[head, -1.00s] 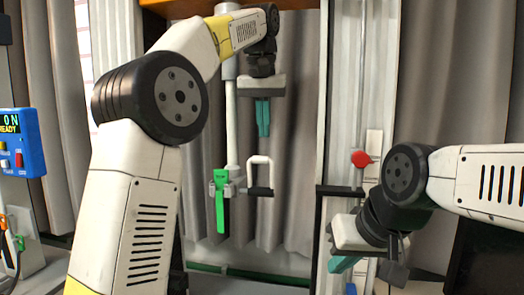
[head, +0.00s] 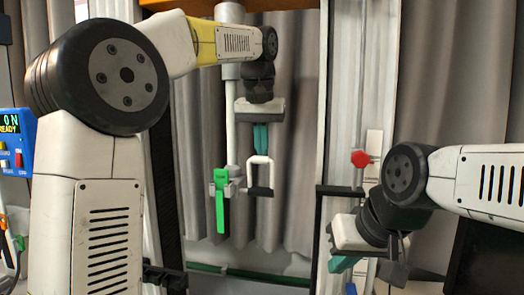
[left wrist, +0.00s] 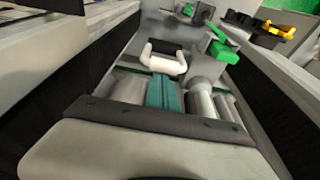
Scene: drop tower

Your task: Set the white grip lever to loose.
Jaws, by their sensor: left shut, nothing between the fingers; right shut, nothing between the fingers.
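The white grip lever (head: 260,163) is a U-shaped white loop with its closed end up and a dark piece (head: 260,192) at its lower end. It stands beside a green handle (head: 220,203) at the lower end of the pole. In the left wrist view the white lever (left wrist: 164,63) lies just beyond my fingertips. My left gripper (head: 261,148) is shut and empty, teal fingers pointing down, right at the top of the lever. I cannot tell whether they touch. My right gripper (head: 340,266) is shut and empty at the lower right, away from the lever.
A vertical pole (head: 231,125) runs down just left of the lever. A pale upright rail (head: 343,100) with a red knob (head: 361,158) stands to the right. Grey curtains (head: 295,110) hang behind. A blue control box (head: 14,142) is at the far left.

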